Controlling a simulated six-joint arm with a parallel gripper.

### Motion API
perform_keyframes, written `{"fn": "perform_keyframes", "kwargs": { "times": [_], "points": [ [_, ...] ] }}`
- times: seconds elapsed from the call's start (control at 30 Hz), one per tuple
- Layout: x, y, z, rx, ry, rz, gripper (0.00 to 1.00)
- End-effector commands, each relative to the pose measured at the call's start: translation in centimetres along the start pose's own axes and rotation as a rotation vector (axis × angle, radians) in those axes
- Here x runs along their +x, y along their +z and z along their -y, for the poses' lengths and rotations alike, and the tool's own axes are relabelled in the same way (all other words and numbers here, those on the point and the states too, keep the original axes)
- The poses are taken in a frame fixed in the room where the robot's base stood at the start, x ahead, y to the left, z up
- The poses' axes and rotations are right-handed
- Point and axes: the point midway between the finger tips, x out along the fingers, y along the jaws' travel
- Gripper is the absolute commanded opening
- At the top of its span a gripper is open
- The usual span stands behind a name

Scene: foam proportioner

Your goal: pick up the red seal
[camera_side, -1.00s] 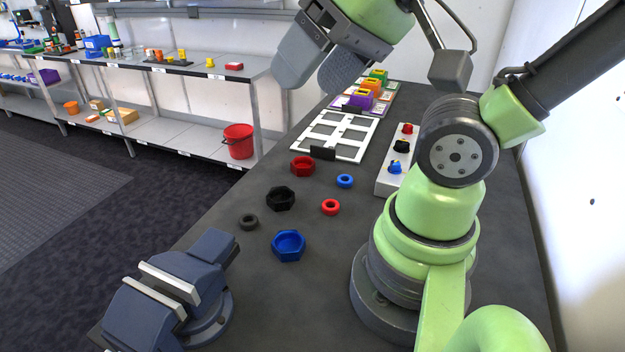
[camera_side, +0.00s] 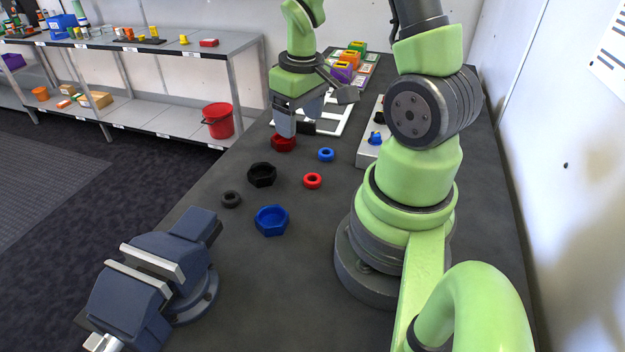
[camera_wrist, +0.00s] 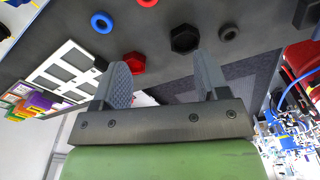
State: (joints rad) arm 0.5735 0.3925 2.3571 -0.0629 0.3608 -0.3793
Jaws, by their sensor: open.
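The red seal is a small red ring (camera_side: 313,181) lying flat on the dark bench, below the blue ring in the side view. In the wrist view only part of the red ring (camera_wrist: 148,2) shows at the top edge. My gripper (camera_side: 298,118) is open with nothing between its fingers. It is above the bench near the red hexagonal cap (camera_side: 283,143), farther up the bench than the seal. In the wrist view the two fingers (camera_wrist: 163,72) are spread apart, and the seal lies beyond them.
Near the seal lie a blue ring (camera_side: 326,155), a black hexagonal cap (camera_side: 262,174), a blue hexagonal cap (camera_side: 272,220) and a dark ring (camera_side: 231,199). A blue vise (camera_side: 165,270) stands at the front left. A white frame (camera_side: 340,124) lies behind my gripper.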

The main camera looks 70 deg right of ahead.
Motion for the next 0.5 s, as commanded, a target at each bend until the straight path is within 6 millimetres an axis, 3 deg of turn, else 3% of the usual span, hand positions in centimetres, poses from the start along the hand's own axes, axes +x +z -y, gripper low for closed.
{"fn": "perform_keyframes", "kwargs": {
  "times": [0.1, 0.5],
  "points": [
    [2.5, 0.9, -1.3, -0.009, -0.008, 0.058, 0.68],
    [7.0, 1.6, -1.7, -0.021, -0.015, 0.085, 0.68]
  ]
}}
